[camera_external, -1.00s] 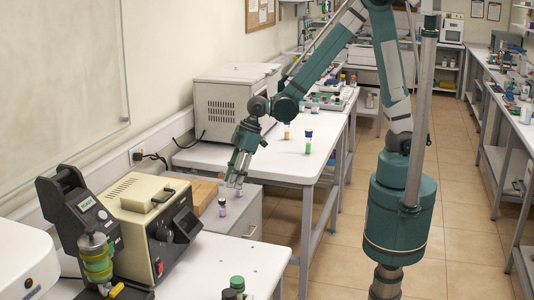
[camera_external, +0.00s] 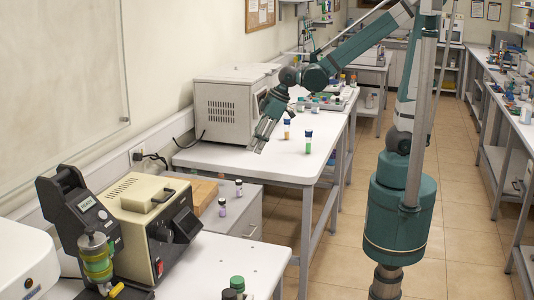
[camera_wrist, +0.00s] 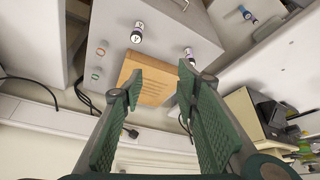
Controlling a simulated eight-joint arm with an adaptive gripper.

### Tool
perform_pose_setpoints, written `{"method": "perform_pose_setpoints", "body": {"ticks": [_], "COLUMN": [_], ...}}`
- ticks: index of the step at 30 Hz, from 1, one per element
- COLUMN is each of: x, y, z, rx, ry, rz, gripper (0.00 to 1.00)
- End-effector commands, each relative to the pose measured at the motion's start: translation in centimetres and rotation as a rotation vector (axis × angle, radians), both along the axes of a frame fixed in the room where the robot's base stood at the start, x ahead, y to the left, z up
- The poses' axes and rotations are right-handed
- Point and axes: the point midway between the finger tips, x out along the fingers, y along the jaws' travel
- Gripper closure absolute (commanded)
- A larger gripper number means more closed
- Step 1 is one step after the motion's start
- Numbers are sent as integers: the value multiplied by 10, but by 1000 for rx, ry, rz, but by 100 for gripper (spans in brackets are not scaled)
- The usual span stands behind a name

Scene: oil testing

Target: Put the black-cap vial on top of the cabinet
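Two small vials with white and purplish labels stand upright on the grey cabinet (camera_external: 248,213). The farther one, the black-cap vial (camera_external: 239,188), stands near the cabinet's right side. The nearer one (camera_external: 222,208) also has a dark cap, its exact shade hard to tell. In the wrist view they appear as the black-cap vial (camera_wrist: 137,32) and the other vial (camera_wrist: 189,56). My gripper (camera_external: 257,148) is up and behind the cabinet, clear of both vials. In the wrist view its fingers (camera_wrist: 160,82) are apart with nothing held between them.
A beige instrument (camera_external: 138,205) stands to the left. Two vials with blue caps (camera_external: 308,143) (camera_external: 286,130) stand on the back table. Green- and black-capped bottles (camera_external: 237,285) stand at the front.

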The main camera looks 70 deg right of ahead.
Motion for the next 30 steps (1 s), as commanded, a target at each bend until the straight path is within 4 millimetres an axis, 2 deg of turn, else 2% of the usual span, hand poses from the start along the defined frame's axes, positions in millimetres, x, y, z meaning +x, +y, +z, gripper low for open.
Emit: {"method": "perform_pose_setpoints", "body": {"ticks": [15,30], "x": [-56,-116], "y": [-66,-120], "z": [45,69], "rx": [18,40], "ry": [-50,-103], "rz": [-180,-352], "gripper": [68,68]}}
